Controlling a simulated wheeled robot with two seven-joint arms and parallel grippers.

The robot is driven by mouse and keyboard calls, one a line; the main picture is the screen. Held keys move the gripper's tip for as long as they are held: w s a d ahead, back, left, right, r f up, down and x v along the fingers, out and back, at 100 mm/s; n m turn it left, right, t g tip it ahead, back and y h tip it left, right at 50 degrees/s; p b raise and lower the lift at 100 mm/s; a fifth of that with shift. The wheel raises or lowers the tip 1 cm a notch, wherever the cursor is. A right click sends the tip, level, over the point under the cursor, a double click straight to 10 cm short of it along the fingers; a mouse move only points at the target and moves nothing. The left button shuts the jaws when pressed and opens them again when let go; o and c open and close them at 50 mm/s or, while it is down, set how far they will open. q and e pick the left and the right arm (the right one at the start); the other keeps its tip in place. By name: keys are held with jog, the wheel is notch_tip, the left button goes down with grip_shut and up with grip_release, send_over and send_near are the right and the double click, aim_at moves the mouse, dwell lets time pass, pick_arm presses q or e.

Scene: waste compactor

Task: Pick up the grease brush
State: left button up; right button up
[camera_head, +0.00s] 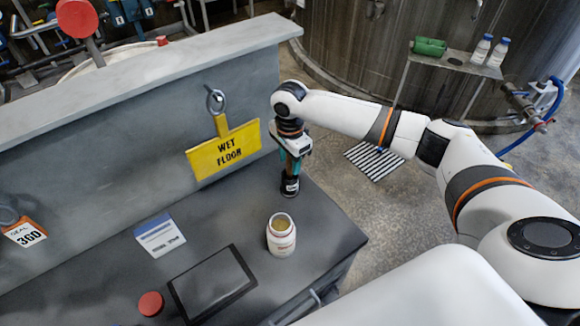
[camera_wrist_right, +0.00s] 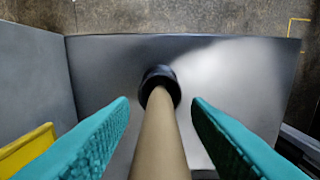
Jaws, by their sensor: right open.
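The grease brush shows in the right wrist view as a tan handle (camera_wrist_right: 160,143) with a round black end (camera_wrist_right: 160,84) near the grey bench top. In the head view its dark lower end (camera_head: 290,187) shows at the bench's far right corner, below my right gripper (camera_head: 294,166). My right gripper points down, and its teal fingers stand open on both sides of the handle in the wrist view (camera_wrist_right: 160,112). A gap shows between each finger and the handle. The upper handle is hidden by the gripper in the head view. My left gripper is not in view.
A yellow wet-floor sign (camera_head: 224,150) hangs on the back panel just left of my right gripper. An open jar (camera_head: 281,240), a dark tablet (camera_head: 212,283), a card (camera_head: 159,235) and a red disc (camera_head: 150,304) are on the bench (camera_head: 95,265).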

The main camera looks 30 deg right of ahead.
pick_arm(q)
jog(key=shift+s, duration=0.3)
pick_arm(e)
grip_shut()
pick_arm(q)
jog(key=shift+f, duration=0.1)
pick_arm(e)
jog(key=shift+r, duration=0.15)
